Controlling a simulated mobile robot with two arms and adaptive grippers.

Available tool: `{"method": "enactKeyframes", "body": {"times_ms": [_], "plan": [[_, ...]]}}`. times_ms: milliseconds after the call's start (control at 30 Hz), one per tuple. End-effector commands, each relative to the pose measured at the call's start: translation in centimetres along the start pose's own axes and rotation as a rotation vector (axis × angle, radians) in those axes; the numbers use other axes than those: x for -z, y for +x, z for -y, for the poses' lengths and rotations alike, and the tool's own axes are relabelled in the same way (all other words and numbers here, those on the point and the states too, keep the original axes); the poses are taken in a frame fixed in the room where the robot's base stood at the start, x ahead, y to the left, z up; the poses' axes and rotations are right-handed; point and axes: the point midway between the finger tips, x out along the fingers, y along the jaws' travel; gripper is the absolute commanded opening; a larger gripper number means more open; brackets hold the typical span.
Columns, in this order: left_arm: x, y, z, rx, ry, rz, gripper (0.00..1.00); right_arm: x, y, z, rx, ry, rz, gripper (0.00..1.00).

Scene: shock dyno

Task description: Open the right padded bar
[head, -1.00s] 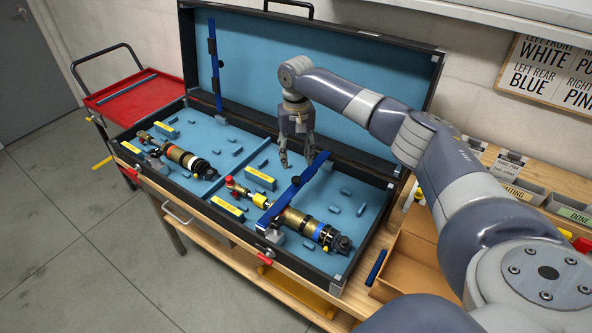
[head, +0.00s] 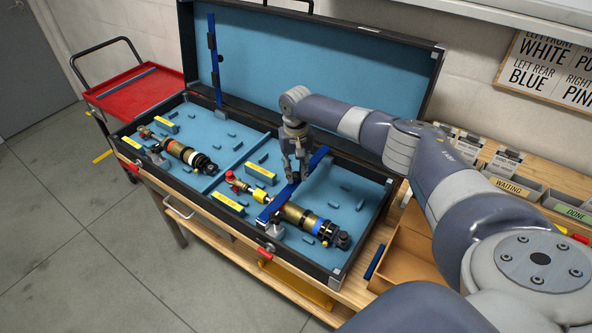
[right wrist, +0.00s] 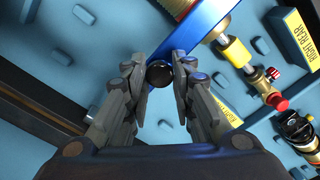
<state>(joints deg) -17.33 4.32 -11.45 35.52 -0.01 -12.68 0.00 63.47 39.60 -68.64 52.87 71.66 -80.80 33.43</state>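The right padded bar (head: 278,203) is a blue bar lying down across the right shock (head: 311,222) in the right half of the open case. In the right wrist view the bar (right wrist: 205,22) runs diagonally, with a round black knob (right wrist: 159,74) at its end or edge. My right gripper (head: 297,175) is down at the bar's far part. In the right wrist view its two fingers (right wrist: 160,80) flank the knob closely, with no clear gap on either side. My left gripper is not in view.
The left padded bar (head: 214,60) stands upright near the left shock (head: 187,155). The raised case lid (head: 320,75) is behind my right arm. A red cart (head: 140,90) is at left.

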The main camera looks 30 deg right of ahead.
Motion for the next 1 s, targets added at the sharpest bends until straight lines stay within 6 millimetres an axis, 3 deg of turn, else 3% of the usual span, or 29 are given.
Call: {"method": "enactKeyframes", "body": {"times_ms": [133, 467, 767, 1000], "plan": [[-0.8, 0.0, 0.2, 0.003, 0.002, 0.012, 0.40, 0.0, 0.0, -0.1, -0.001, 0.001, 0.001, 0.00], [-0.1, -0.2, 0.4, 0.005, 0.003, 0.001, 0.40, 0.2, -0.9, -0.2, 0.031, 0.004, 0.033, 0.00], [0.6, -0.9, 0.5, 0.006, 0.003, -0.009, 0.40, 0.9, -3.9, -1.0, 0.097, 0.001, 0.097, 0.00], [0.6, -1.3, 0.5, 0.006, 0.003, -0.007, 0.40, 2.6, -7.4, -2.5, 0.096, 0.005, 0.089, 0.00]]}}
